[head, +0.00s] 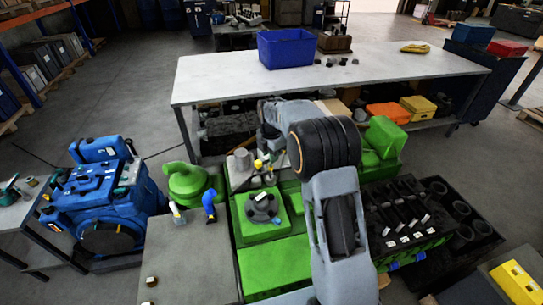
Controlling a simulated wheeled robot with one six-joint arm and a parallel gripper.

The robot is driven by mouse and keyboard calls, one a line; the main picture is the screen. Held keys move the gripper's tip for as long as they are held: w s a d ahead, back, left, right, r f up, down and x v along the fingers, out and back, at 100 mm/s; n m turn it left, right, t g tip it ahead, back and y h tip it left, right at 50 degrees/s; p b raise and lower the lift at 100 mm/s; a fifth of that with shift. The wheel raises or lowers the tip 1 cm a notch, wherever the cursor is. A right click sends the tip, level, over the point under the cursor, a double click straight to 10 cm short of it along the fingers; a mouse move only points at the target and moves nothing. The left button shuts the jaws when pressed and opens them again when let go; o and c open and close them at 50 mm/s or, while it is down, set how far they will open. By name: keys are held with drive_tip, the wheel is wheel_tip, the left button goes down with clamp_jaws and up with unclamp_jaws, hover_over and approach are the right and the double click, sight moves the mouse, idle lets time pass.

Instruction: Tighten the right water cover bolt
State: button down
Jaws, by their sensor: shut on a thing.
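My arm comes up from the bottom and bends at a black ringed joint. My gripper (267,152) is at the far end of its grey wrist, small and partly hidden. It appears shut on a small yellow and dark thing (258,164), whose shape is unclear. Just in front of it is a green engine block (275,265) with a dark round cover (262,207) on top, which looks like the water cover. Small light spots show on the cover. I cannot tell which is the right bolt, or whether the held thing touches it.
A grey bench (190,265) at lower left has a blue-handled tool (209,203) near its edge. A blue engine (100,195) stands left. A long white table (400,68) with a blue bin (287,48) is behind. Dark engine parts (405,215) crowd the right side.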

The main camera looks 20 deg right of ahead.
drive_tip(key=shift+s+b, duration=0.45)
drive_tip(key=shift+s, duration=0.1)
drive_tip(key=s+b, duration=0.2)
drive_tip(key=s, duration=0.4)
